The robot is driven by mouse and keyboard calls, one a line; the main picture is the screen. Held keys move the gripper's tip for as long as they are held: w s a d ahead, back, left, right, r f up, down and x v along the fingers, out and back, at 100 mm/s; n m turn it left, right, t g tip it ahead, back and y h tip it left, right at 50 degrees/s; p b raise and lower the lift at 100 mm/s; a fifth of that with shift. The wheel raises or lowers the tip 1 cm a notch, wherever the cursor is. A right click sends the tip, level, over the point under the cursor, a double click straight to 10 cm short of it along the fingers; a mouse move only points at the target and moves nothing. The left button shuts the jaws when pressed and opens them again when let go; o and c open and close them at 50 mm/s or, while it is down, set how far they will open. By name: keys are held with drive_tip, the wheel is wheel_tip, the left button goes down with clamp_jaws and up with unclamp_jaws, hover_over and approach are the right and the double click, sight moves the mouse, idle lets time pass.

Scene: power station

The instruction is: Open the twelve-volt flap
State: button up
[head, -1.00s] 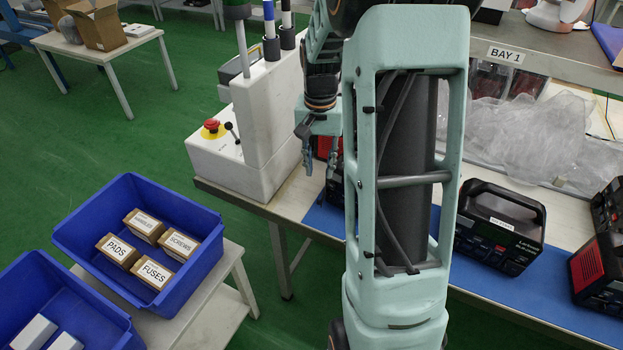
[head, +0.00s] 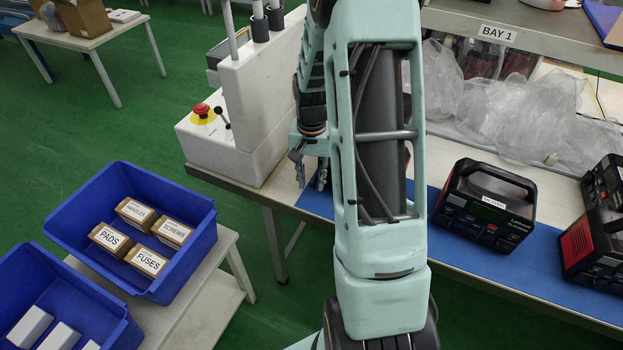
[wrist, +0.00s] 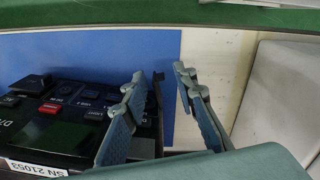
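In the wrist view a black power unit (wrist: 60,115) lies on the blue mat, with a dark screen, a small red button and a white label reading SN 21053. I cannot pick out the twelve-volt flap among its dark panel parts. My gripper (wrist: 160,75) is open and empty. Its left finger overlaps the unit's right edge in the picture, and its right finger is over the mat's edge and pale bench top. In the head view my gripper (head: 310,180) hangs over the bench's left end. My arm hides the unit there.
More power units (head: 487,205) stand on the blue mat (head: 460,255) to the right. A white console with a red emergency stop (head: 202,112) stands left of my gripper. Clear plastic wrap (head: 520,100) lies behind. Blue bins (head: 190,255) are at lower left.

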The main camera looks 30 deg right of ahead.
clamp_jaws()
drive_tip(key=shift+w, duration=0.1)
idle(0.3)
drive_tip(key=m, duration=0.2)
drive_tip(key=w+m, duration=0.1)
drive_tip(key=m, duration=0.1)
drive_tip(key=a+m, duration=0.1)
drive_tip(key=shift+w+r+m, duration=0.1)
drive_tip(key=shift+w+m, duration=0.25)
drive_tip(key=shift+m, duration=0.05)
drive_tip(key=m, duration=0.1)
drive_tip(key=w+m, duration=0.1)
drive_tip(key=m, duration=0.2)
drive_tip(key=shift+w+d+p, duration=0.1)
drive_tip(key=shift+w+p, duration=0.15)
drive_tip(key=shift+p, duration=0.1)
drive_tip(key=shift+w+d+m+p, duration=0.1)
drive_tip(key=shift+w+m+p, duration=0.2)
drive_tip(key=shift+m, duration=0.65)
drive_tip(key=shift+w+d+m+p, duration=0.1)
drive_tip(key=shift+w+m+p, duration=0.15)
drive_tip(key=shift+m, duration=0.7)
drive_tip(key=shift+s, duration=0.1)
